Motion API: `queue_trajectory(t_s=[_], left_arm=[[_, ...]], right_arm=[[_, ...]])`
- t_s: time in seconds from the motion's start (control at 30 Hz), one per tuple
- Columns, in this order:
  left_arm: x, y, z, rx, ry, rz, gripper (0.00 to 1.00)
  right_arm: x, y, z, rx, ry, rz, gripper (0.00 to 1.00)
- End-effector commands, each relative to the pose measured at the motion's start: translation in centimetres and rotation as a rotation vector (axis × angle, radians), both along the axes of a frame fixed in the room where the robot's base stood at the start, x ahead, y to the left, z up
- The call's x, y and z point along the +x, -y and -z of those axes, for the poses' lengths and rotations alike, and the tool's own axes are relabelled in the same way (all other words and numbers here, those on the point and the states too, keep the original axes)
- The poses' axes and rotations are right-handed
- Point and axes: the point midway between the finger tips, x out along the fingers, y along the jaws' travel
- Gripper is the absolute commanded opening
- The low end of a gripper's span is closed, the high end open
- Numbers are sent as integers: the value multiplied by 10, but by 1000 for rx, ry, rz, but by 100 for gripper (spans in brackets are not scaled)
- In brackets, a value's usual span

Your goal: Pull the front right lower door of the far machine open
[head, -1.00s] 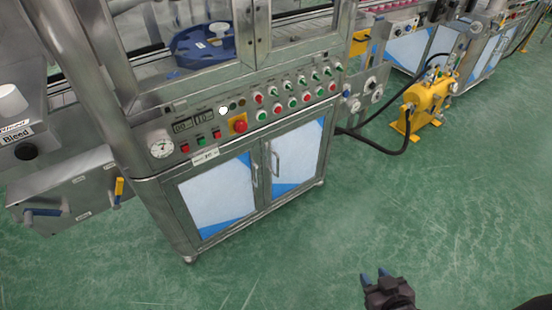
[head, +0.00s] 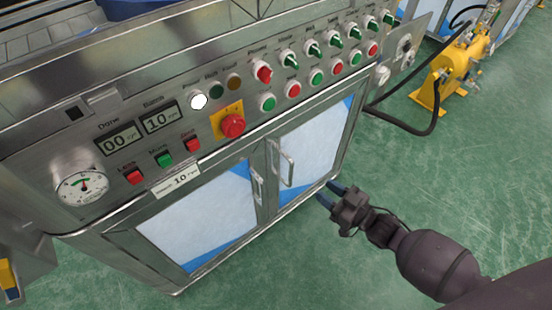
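The front right lower door (head: 318,140) of the steel machine is a white and blue panel in a metal frame. It looks shut. Its upright bar handle (head: 287,168) is on the door's left edge, beside the left door's handle (head: 257,188). My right gripper (head: 331,194) is to the right of the handle and apart from it, near the door's lower right part in the picture. Its two blue fingertips are spread with nothing between them. My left gripper is not in view.
The left lower door (head: 198,218) is shut. Above the doors is a control panel with a red emergency knob (head: 233,126), several buttons and a gauge (head: 82,186). A yellow pump (head: 447,75) with black hoses stands at the right. Green floor (head: 395,160) in front is clear.

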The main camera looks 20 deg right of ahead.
Motion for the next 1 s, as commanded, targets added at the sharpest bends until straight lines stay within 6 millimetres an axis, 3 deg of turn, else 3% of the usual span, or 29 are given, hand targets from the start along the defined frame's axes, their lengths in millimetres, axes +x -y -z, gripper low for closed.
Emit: queue_trajectory(t_s=[0.03,0.07,0.37,0.8,1.0], left_arm=[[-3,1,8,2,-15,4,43],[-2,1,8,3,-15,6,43],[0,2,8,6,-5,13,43],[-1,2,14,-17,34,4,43],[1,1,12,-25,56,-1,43]], right_arm=[[2,0,13,5,-3,-16,39],[5,0,14,8,2,-22,39],[29,-8,11,23,27,-43,39],[88,-45,13,22,23,-41,39],[104,-54,12,21,25,-41,39]])
